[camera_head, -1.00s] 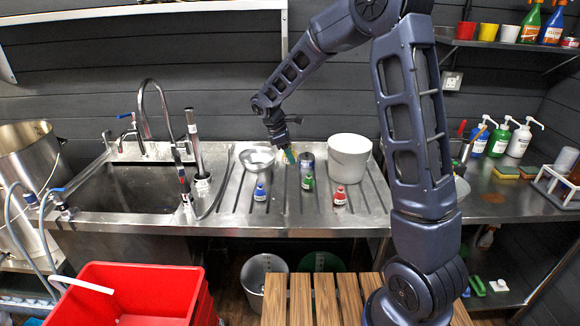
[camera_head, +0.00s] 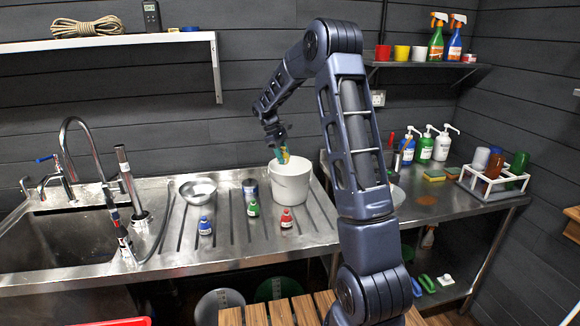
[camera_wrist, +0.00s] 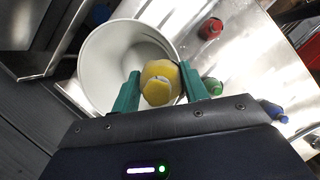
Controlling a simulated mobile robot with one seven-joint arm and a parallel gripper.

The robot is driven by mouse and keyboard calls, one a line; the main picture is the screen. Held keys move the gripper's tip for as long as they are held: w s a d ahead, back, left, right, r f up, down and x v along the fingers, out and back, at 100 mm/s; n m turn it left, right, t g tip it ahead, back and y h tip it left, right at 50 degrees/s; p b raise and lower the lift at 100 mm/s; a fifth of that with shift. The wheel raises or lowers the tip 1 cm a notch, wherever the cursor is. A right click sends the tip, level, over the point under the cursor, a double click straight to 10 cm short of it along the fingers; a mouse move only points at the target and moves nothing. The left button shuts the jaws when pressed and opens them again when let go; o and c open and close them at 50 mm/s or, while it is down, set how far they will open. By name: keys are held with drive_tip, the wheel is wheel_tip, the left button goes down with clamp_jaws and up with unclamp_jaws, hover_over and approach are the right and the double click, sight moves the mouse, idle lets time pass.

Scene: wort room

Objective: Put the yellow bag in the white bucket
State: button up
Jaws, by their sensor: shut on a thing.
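The white bucket (camera_head: 291,184) stands upright on the steel drainboard, right of a metal bowl. My gripper (camera_head: 281,153) is over the bucket's rim, pointing down. It is shut on the yellow bag (camera_head: 286,155), which shows only as a small yellow patch beside the green fingers. In the wrist view the yellow bag (camera_wrist: 160,82) sits between the two green fingertips, and the white bucket's open mouth (camera_wrist: 100,65) lies behind and to the left of it. The bag overlaps the bucket's rim in that view. The bucket's visible inside looks empty.
The sink (camera_head: 60,240) is at the left. Pump bottles (camera_head: 425,146) stand at the right.

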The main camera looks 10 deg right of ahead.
drive_tip(key=w+d+m, duration=0.2)
drive_tip(key=d, duration=0.5)
drive_tip(key=shift+g, duration=0.3)
wheel_tip(320, 180, down, 20)
drive_tip(key=shift+w+r, duration=0.1)
drive_tip(key=o, duration=0.7)
drive_tip(key=shift+f, duration=0.2)
drive_tip(key=shift+r, duration=0.1)
